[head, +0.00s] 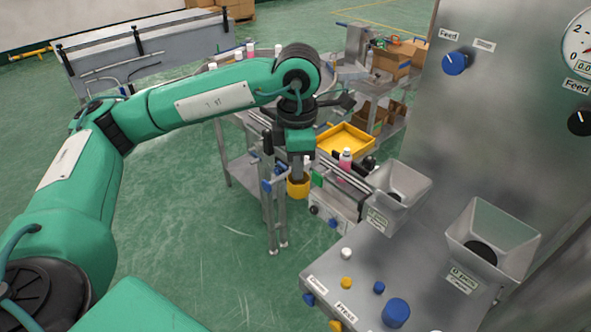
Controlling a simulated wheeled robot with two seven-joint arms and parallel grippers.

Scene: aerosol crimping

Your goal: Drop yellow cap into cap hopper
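My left gripper (297,174) points down in the middle of the head view, beside the small machine. A yellow, cup-like piece (298,188) is right at its fingertips. It could be the yellow cap, but I cannot tell whether the fingers grip it, reach into it or only stand in front of it. Two grey funnel-shaped hoppers are on the machine at the right: a farther one (404,181) and a nearer one (507,236) with a dark opening. Their labels are too small to read surely. My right gripper is not in view.
The sloping panel carries a white button (346,253), a yellow button (346,283) and a large blue knob (396,313). A pink bottle with a white top (345,159) stands near a yellow tray (357,133). A tall metal panel (490,110) rises at the right.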

